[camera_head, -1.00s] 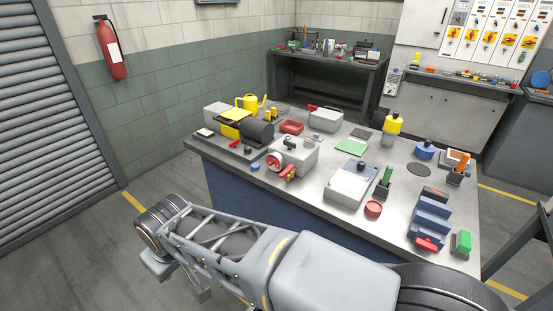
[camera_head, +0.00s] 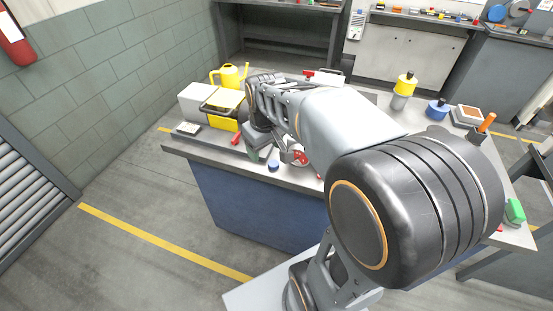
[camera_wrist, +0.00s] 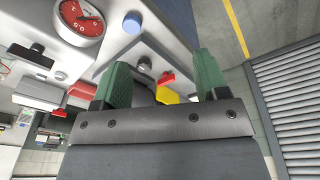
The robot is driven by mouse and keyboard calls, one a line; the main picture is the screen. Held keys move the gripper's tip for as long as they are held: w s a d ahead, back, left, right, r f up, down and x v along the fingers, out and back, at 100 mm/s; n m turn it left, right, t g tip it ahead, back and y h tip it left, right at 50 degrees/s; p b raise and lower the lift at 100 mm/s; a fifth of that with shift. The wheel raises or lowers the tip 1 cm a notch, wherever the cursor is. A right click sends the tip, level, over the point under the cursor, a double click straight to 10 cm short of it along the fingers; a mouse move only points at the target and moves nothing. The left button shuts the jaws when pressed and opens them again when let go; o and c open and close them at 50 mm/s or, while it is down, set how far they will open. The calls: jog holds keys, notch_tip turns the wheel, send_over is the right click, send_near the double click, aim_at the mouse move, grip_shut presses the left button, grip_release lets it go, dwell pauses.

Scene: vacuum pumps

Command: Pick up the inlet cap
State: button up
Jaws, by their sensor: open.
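A small round blue cap (camera_head: 273,165) lies on the bench near its front edge. It also shows in the wrist view (camera_wrist: 132,22), beyond the fingertips and apart from them. A grey-and-black round piece (camera_wrist: 144,64) stands on the pump's base in the wrist view; I cannot tell for sure which of the two is the inlet cap. My gripper (camera_wrist: 160,58) is open, with two green fingers and nothing held between them. In the head view my gripper (camera_head: 262,150) hangs over the bench's front left, partly hidden by my own wrist.
A red lever (camera_wrist: 165,78) and a yellow part (camera_wrist: 170,95) show between the fingers. A yellow can (camera_head: 230,75) stands behind. The floor before the bench (camera_head: 250,211) is clear.

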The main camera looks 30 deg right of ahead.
jog(key=w+d+f+n+g, duration=0.1)
jog(key=w+d+g, duration=0.1)
jog(key=w+d, duration=0.35)
jog(key=p, duration=0.1)
send_over(273, 162)
jog(key=shift+n, duration=0.3)
notch_tip(273, 162, down, 8)
jog(key=shift+s+a, duration=0.15)
jog(key=shift+f+p, duration=0.6)
jog(key=shift+f, duration=2.55)
jog(key=shift+c, duration=0.5)
jog(key=c, duration=0.9)
